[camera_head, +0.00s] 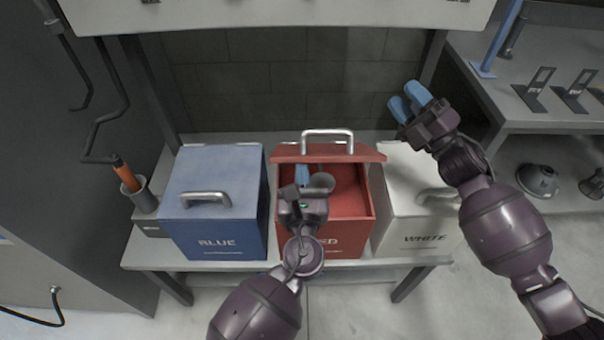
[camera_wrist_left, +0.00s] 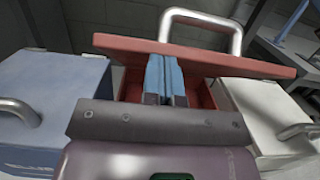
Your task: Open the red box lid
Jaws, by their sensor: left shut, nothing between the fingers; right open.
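The red box (camera_head: 350,230) stands in the middle of the bench, between two other boxes. Its red lid (camera_head: 367,152) is raised and tilted up at the back, with a metal handle (camera_head: 328,133) on it. My left gripper (camera_head: 302,174) is shut and empty, over the box opening in front of the lid. In the left wrist view its blue fingers (camera_wrist_left: 166,78) are together just before the lid (camera_wrist_left: 215,62). My right gripper (camera_head: 410,97) is open and empty, above and behind the white box.
A closed blue box (camera_head: 215,240) stands left of the red box. A closed white box (camera_head: 415,238) stands right of it, close by. A cup (camera_head: 145,197) with an orange-handled tool is at far left. A shelf overhangs the back.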

